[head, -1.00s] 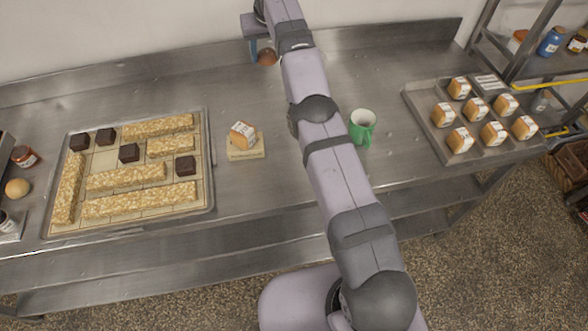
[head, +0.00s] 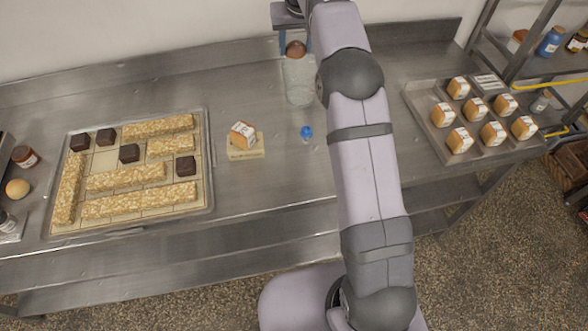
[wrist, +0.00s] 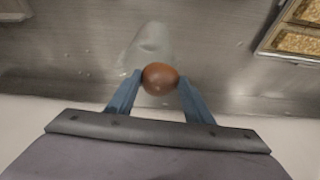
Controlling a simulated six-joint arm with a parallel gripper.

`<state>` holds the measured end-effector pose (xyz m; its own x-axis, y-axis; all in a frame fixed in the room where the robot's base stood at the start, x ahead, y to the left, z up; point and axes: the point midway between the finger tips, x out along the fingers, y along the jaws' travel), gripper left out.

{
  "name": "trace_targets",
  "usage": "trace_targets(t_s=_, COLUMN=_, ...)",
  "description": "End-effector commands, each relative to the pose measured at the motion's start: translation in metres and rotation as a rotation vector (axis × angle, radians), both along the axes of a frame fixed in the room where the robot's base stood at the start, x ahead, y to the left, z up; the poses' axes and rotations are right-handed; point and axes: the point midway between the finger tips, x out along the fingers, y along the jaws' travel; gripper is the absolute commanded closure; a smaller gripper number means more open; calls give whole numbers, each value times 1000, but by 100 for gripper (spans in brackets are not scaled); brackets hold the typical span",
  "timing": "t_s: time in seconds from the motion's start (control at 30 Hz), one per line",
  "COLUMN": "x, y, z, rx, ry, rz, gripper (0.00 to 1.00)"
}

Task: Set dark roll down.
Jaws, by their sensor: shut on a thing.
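The dark roll (head: 296,49) is round and reddish brown. It also shows in the wrist view (wrist: 160,79), between the two blue fingertips. My gripper (wrist: 160,80) is shut on it, with one finger touching each side. In the head view my gripper (head: 296,46) is at the back of the steel table, near the rear upstand. The roll appears held above the table, but its exact height is hard to judge. A pale greyish patch (head: 299,84) lies on the table just in front of the roll; I cannot tell what it is.
Left is a tray (head: 207,203) with oat bars and dark cubes. A small carton on a pale block (head: 245,154) stands mid-table. A small blue thing (head: 306,132) is near my arm. A tray (head: 425,129) of several cartons is right. Bare steel lies between.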

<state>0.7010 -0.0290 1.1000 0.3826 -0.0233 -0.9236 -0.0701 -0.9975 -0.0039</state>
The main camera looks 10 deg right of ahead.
Motion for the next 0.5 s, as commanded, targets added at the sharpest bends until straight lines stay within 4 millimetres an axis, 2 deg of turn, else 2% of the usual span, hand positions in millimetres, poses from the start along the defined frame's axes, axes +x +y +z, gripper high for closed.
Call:
trace_targets(t_s=0.2, x=-28, y=-18, z=-3, rx=1, ry=0, rz=-39, gripper=75)
trace_targets(t_s=0.5, x=-76, y=-26, z=-22, rx=2, ry=-1, rz=60, gripper=75)
